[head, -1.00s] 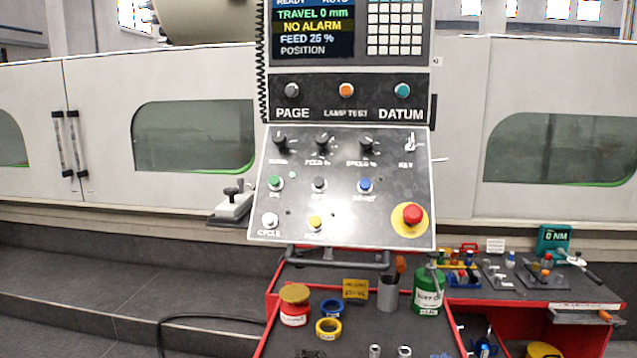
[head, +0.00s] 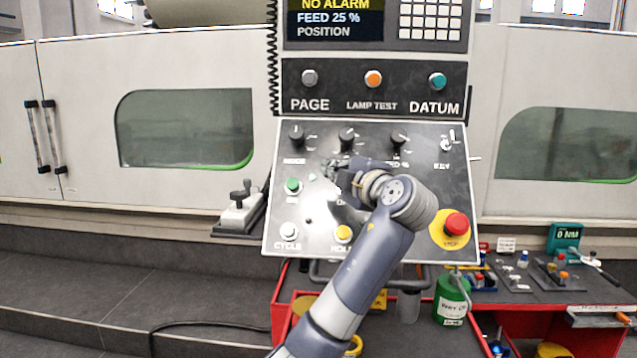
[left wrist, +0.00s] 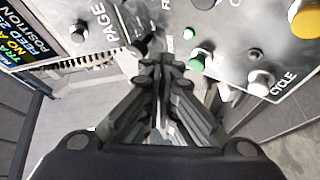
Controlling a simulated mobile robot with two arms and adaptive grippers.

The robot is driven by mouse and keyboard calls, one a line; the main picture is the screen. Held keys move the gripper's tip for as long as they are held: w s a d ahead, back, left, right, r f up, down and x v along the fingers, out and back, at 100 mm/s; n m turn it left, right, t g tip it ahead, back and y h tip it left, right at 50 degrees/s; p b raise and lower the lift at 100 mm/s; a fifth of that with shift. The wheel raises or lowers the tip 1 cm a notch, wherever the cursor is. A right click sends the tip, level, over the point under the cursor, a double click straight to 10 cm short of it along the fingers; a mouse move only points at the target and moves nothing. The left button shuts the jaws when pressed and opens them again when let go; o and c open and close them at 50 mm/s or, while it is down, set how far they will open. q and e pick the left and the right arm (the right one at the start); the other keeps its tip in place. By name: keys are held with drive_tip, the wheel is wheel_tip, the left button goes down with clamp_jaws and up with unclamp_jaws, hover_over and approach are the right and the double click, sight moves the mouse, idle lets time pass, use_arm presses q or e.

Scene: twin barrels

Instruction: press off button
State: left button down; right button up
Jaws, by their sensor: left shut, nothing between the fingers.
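The sloped control panel (head: 268,235) fills the middle of the head view. My left gripper (head: 332,172) is over its upper middle part, fingers pointing left, to the right of the green ON button (head: 293,186). In the left wrist view the fingers (left wrist: 163,65) are closed together with nothing between them, and the green button (left wrist: 197,60) is right of the tips. The dark OFF button, right of the green one, is hidden behind my gripper in the head view. I cannot tell whether the fingers touch the panel. My right gripper is not in view.
A red emergency stop (head: 455,226) on a yellow disc is right of my arm. The white CYCLE (head: 289,231) and yellow HOLD (head: 343,233) buttons are below. Knobs (head: 347,138) line the panel's top. A red-edged cart (head: 277,300) with a green can (head: 452,298) stands below.

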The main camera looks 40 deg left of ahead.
use_arm(q)
drive_tip(key=w+a+f, duration=0.1)
drive_tip(key=w+f, duration=0.3)
drive_tip(key=w, duration=0.1)
drive_tip(key=shift+w+a, duration=0.3)
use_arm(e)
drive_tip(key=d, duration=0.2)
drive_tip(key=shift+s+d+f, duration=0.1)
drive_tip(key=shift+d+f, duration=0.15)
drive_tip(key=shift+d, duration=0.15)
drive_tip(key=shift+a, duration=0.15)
use_arm(q)
drive_tip(key=shift+f, duration=0.1)
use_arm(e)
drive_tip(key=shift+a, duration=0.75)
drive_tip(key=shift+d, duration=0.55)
